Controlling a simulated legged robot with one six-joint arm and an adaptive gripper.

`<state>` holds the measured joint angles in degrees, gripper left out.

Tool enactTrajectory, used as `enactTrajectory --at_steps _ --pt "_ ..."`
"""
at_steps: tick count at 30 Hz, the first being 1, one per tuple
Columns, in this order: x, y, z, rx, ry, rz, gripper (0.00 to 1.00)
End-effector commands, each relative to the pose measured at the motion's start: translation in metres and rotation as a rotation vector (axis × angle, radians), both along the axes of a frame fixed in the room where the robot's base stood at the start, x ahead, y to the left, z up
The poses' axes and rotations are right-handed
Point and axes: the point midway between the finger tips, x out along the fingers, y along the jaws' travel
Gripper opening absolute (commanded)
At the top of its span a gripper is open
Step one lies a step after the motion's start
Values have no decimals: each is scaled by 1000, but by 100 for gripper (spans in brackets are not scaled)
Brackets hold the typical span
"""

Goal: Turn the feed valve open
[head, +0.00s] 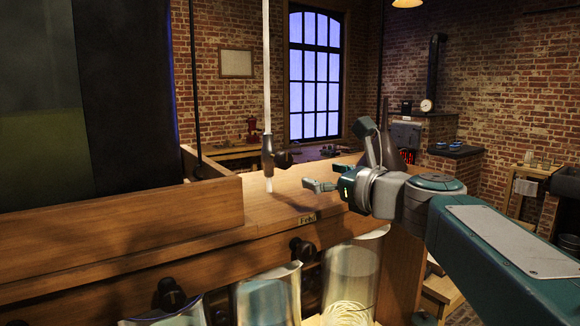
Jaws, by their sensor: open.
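A white vertical pipe (267,60) comes down to a dark tap-like fitting (267,148) above the wooden bench top. A black knob (284,159) sticks out on the fitting's right side; it looks like the feed valve's handle, but I cannot be sure. Its turn position is too small to tell. My gripper (322,177) is open and empty. It is to the right of the knob and a little lower in the picture, apart from it. A small brass plate (308,219) on the bench's front edge carries lettering I cannot read surely.
Glass jars (352,272) stand below the bench edge, with black knobs (302,249) on the wood above them. A raised wooden board (215,205) borders the bench top at left. A stove (425,130) stands at the back right. The bench top around my gripper is mostly clear.

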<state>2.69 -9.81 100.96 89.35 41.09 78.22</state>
Motion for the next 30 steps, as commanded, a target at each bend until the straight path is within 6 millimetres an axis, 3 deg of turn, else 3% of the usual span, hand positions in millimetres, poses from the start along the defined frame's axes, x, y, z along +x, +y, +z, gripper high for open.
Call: enactTrajectory --at_steps 8,21,30 --pt "23 13 5 53 14 -1 88" --pt "81 55 5 49 12 -2 88" --pt "89 62 5 50 11 -4 88"
